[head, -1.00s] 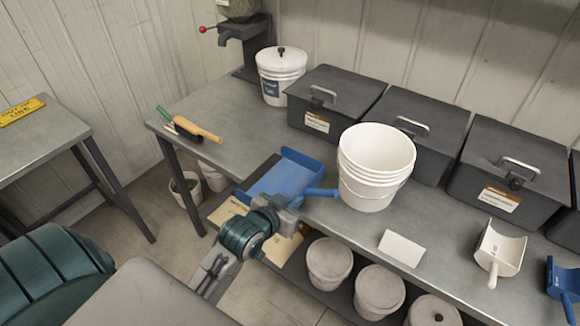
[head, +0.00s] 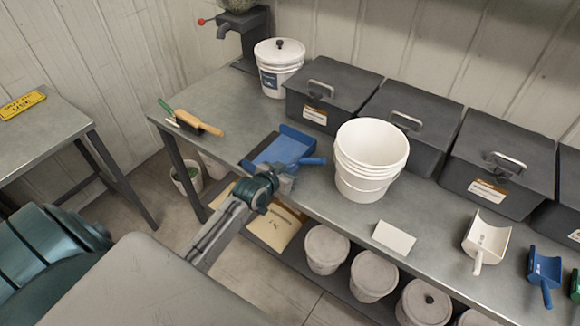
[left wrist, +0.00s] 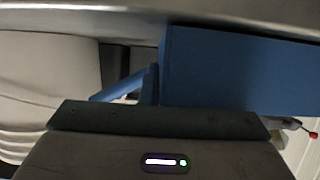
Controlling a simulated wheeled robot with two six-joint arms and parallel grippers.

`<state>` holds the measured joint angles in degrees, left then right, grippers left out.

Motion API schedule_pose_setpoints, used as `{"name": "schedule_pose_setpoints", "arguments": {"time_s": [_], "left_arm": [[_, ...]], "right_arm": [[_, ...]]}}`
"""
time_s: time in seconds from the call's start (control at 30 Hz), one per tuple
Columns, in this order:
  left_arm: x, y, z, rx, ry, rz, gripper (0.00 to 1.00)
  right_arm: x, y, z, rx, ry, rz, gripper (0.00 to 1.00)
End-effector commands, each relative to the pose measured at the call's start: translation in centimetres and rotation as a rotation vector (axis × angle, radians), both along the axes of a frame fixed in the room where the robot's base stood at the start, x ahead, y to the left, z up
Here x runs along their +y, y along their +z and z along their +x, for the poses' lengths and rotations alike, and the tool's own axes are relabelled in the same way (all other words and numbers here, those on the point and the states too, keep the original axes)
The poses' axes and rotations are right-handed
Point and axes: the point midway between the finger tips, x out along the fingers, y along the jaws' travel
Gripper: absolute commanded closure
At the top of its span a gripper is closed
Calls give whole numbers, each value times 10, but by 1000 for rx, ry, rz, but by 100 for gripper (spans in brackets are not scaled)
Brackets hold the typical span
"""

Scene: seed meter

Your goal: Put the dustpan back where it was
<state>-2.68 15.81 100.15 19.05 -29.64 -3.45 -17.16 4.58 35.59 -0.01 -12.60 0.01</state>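The blue dustpan (head: 284,149) is over the front edge of the grey workbench (head: 222,143), left of the white bucket stack. Its short handle (head: 312,161) points right. My left gripper (head: 283,182) is at the pan's near side and appears shut on it; its fingertips are partly hidden. I cannot tell whether the pan touches the bench. In the left wrist view the dustpan (left wrist: 240,70) fills the upper right, just beyond the gripper (left wrist: 160,120). My right gripper is not in view.
A hand brush (head: 198,122) lies on the bench's left end. Stacked white buckets (head: 368,160) stand right of the dustpan. Dark lidded bins (head: 335,90) line the back. A white card (head: 394,237) and scoops (head: 487,235) lie further right. Bench between brush and dustpan is clear.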

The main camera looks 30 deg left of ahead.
Motion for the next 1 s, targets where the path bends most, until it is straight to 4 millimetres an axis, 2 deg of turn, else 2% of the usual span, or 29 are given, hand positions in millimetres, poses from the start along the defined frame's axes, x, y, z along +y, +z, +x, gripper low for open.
{"name": "schedule_pose_setpoints", "arguments": {"time_s": [0.3,0.4,0.43,0.77,0.87,1.0], "left_arm": [[0,-4,0,0,0,1,100],[0,-3,0,1,0,1,78],[0,-3,0,1,0,1,76],[0,2,0,0,0,1,76],[2,2,-11,2,-1,5,76],[3,12,-35,1,-3,5,76]], "right_arm": [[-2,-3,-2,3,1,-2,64],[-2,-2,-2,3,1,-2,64],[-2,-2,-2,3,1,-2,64],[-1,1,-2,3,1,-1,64],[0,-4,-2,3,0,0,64],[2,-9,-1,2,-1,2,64]]}}
